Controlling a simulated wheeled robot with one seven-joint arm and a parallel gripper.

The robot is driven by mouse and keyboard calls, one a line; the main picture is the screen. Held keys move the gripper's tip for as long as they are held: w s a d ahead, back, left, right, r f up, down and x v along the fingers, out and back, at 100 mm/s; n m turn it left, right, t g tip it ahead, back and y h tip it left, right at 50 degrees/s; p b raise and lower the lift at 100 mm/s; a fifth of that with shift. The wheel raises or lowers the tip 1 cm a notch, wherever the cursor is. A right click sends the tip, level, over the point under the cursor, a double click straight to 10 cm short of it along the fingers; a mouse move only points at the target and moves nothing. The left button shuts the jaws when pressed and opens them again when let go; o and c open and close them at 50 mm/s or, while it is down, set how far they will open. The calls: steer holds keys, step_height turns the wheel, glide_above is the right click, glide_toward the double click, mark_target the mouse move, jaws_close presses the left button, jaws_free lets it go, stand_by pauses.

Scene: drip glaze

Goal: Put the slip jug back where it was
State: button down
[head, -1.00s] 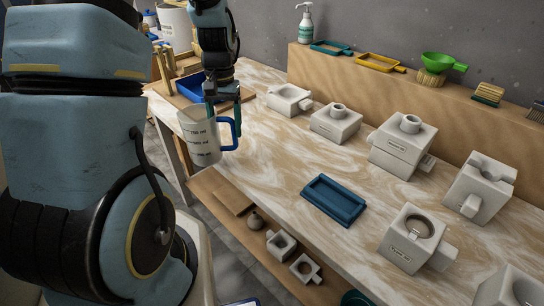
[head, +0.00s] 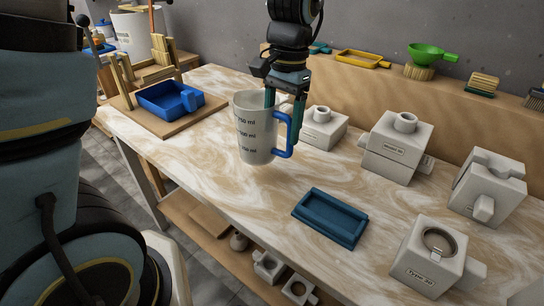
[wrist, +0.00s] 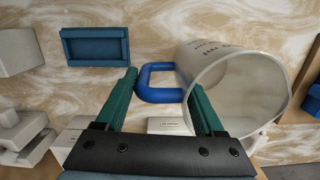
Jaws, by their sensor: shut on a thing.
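The slip jug (head: 252,138) is a pale, upright measuring jug with dark ml marks and a blue handle. My gripper (head: 285,118) has its green fingers shut on the handle, at the jug's right side, and the jug is held over the marbled table. In the wrist view the fingers (wrist: 160,88) stand on either side of the blue handle, and the jug (wrist: 240,85) shows its open mouth. I cannot tell exactly how high its base is above the table. A teal rectangular tray (head: 331,216) lies empty to the right and in front of the jug.
White plaster moulds (head: 395,147) stand along the table's back and right. A blue tray (head: 168,98) sits on a wooden board at the left. A raised wooden ledge (head: 385,90) holds several tools. Bare tabletop (head: 205,150) lies left of the jug. A lower shelf holds small moulds (head: 268,265).

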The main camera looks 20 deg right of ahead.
mark_target(281, 152)
steer(key=shift+f+p, duration=0.35)
steer(key=shift+f, duration=3.05)
jaws_free()
step_height(281, 152, up, 12)
steer(key=d+b, duration=0.1)
steer(key=w+a+f+n, duration=0.2)
steer(key=a+n, duration=0.2)
steer(key=a, duration=0.6)
steer(key=w+a+f+n+t, duration=0.1)
steer(key=w+a+f+n, duration=0.1)
steer(key=a, duration=0.7)
steer(key=w+a+f+n+t+h, duration=0.1)
steer(key=w+a+f+n, duration=0.2)
steer(key=a, duration=0.7)
steer(key=n, duration=0.2)
steer(key=shift+w+a+n, duration=0.2)
steer(key=shift+a+n, duration=0.1)
steer(key=shift+n, duration=0.1)
